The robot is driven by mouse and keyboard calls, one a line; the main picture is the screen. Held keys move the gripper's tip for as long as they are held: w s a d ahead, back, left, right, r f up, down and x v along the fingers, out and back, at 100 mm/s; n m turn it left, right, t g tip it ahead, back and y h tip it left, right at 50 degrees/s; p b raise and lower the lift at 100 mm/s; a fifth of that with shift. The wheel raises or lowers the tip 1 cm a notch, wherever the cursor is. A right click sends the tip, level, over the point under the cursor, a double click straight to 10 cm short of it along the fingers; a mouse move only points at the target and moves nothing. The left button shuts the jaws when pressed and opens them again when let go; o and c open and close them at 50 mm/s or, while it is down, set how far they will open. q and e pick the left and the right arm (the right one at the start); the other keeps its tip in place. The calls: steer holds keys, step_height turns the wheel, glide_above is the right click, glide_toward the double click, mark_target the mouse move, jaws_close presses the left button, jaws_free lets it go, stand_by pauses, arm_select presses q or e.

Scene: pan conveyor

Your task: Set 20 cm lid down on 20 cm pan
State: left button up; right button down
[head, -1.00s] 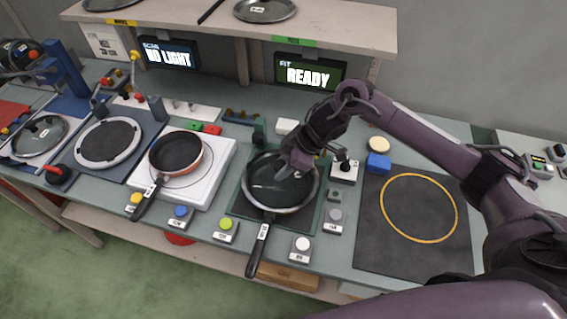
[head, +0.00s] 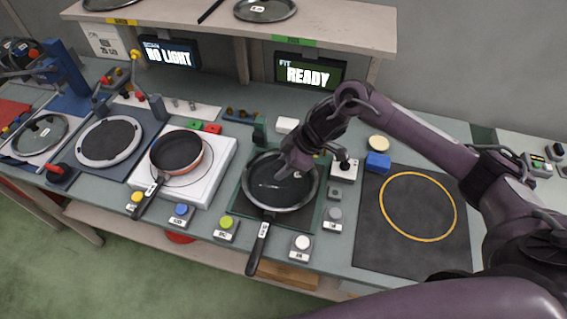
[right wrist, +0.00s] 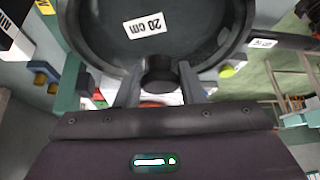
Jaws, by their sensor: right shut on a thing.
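The 20 cm lid (right wrist: 195,50) is a dark round disc with a white "20 cm" label in the right wrist view. It also shows in the head view (head: 278,194), over the 20 cm pan. The pan's (head: 262,240) black handle points toward the front of the bench; its rim surrounds the lid closely. I cannot tell whether the lid fully touches the rim. My right gripper (head: 297,168) is shut on the lid's dark knob (right wrist: 159,76), one finger on each side. My left gripper is not in view.
A smaller pan (head: 176,153) sits on a white plate (head: 210,180) to the left. A lever box (head: 344,170) and a blue block (head: 378,161) stand right of the green mat (head: 238,205). The dark mat with a yellow ring (head: 400,255) is clear. A shelf (head: 340,28) overhangs the back.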

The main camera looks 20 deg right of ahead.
steer(key=c, duration=0.9)
jaws_free()
steer(key=shift+o, duration=0.2)
steer(key=b+v, duration=0.1)
steer(key=v, duration=0.6)
steer(key=shift+d+r, duration=0.15)
steer(key=shift+r, duration=0.25)
